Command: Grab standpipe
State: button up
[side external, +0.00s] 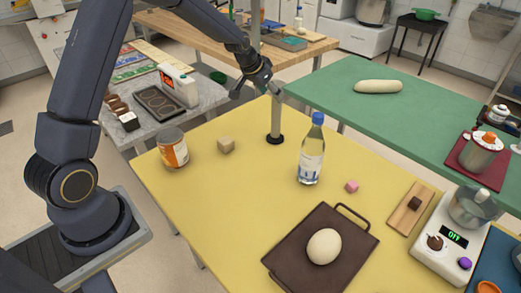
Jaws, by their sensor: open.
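The standpipe (276,118) is a thin grey upright pole on a round black base, at the back of the yellow table (215,185). Its middle is hidden behind my gripper and forearm, and a grey upper length shows above them. My gripper (258,92) is open, with its fingers spread, and overlaps the pole in the picture at about mid height. One finger points down to the left of the pole and the other lies close to it. I cannot tell whether the fingers touch the pole or stand in front of it.
A dark tray (283,247) with a dough ball (324,246) is at the front. A scale (433,262) is at right.

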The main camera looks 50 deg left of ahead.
aim_at(277, 104)
jog(key=x, duration=0.5)
jog(key=shift+s+d+f, duration=0.1)
jog(key=shift+d+f, duration=0.25)
jog(key=shift+f, duration=0.05)
grip_shut()
jog(key=shift+r, duration=0.1)
dwell(0.3)
